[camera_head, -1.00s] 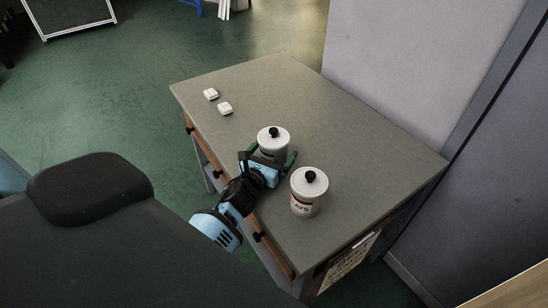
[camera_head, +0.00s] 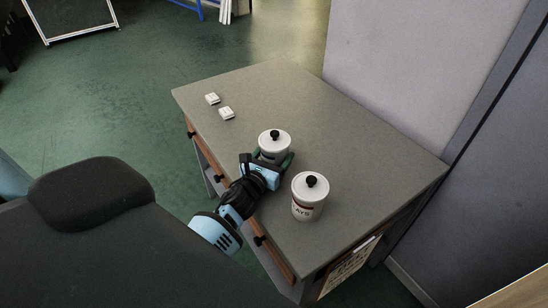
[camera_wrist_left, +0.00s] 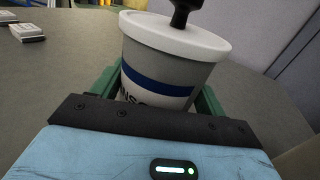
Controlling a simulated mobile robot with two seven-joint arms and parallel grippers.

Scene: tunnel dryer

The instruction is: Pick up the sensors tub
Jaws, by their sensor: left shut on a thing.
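The sensors tub (camera_head: 273,143) is a white tub with a lid and black knob on the grey table. In the left wrist view the tub (camera_wrist_left: 160,72) has a blue band and part of a dark label, the rest hidden by my gripper. My left gripper (camera_head: 274,163) is shut on the tub, its green fingers on either side of it. The tub looks slightly tilted in the wrist view; whether its base touches the table is hidden. My right gripper is not in view.
A second white tub (camera_head: 309,196) with a black knob and lettering stands close by, nearer the table's front right. Two small white blocks (camera_head: 212,99) (camera_head: 227,113) lie at the far left of the table (camera_head: 340,150). The back right of the tabletop is clear. A pale wall panel (camera_head: 400,70) stands behind.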

